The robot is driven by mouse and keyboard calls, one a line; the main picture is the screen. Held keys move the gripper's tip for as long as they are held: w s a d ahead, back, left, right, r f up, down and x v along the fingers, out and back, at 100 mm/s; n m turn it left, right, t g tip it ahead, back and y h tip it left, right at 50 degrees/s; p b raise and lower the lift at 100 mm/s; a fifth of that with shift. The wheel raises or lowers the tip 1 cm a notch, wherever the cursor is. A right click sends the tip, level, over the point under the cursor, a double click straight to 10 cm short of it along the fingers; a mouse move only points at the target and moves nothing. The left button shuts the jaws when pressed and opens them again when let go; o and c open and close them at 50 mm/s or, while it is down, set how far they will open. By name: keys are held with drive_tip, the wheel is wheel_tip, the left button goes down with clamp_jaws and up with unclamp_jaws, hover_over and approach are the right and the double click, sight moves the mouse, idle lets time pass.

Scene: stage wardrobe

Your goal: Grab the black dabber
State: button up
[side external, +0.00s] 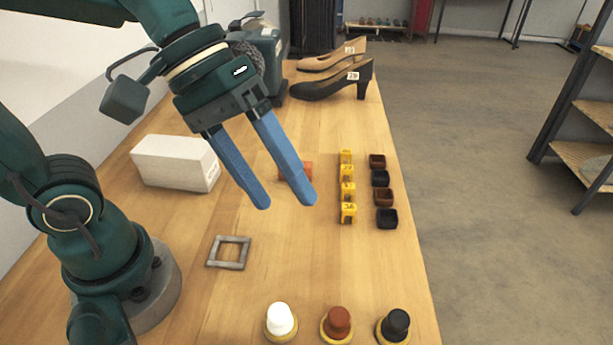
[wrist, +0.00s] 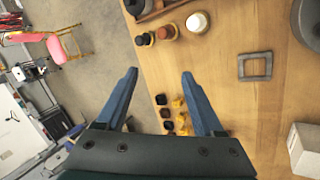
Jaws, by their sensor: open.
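The black dabber (side external: 396,323) stands upright at the front right of the wooden table, on a yellowish round base. A brown dabber (side external: 338,321) and a white dabber (side external: 281,319) stand in a row to its left. In the wrist view the black dabber (wrist: 145,39) is near the table edge, beyond my fingertips. My gripper (side external: 285,203) is open and empty, raised above the middle of the table, behind and to the left of the black dabber. Its two blue fingers also show in the wrist view (wrist: 160,75).
Yellow numbered blocks (side external: 347,190) and small dark cups (side external: 385,196) line the right edge. A grey square frame (side external: 229,253) lies flat, left of centre. A white box (side external: 176,163) is at the left. Two shoes (side external: 333,86) stand at the back. An orange thing is partly hidden behind my fingers.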

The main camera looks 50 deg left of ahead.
drive_tip(key=w+d+n+g+h, duration=0.3)
drive_tip(key=w+d, duration=0.1)
drive_tip(key=d, duration=0.1)
drive_tip(key=n+g+h, duration=0.1)
drive_tip(key=n+h, duration=0.3)
drive_tip(key=n, duration=0.4)
hover_over(391, 315)
drive_tip(key=w+a, duration=0.3)
drive_tip(key=a, duration=0.1)
wheel_tip(391, 315, down, 11)
drive_tip(key=shift+w+f, duration=0.1)
drive_tip(key=shift+n+g, duration=0.3)
drive_tip(key=shift+g, duration=0.2)
drive_tip(key=f, duration=0.1)
drive_tip(key=s+f, duration=0.1)
drive_tip(key=f, duration=0.2)
drive_tip(key=shift+s+d+f, duration=0.2)
drive_tip(key=shift+s, duration=0.1)
drive_tip(key=shift+s+d+f, duration=0.15)
drive_tip(key=shift+f, duration=0.05)
drive_tip(key=shift+s+d+f, duration=0.1)
drive_tip(key=shift+d+f, duration=0.05)
drive_tip(key=shift+d, duration=0.15)
drive_tip(key=shift+x, duration=2.1)
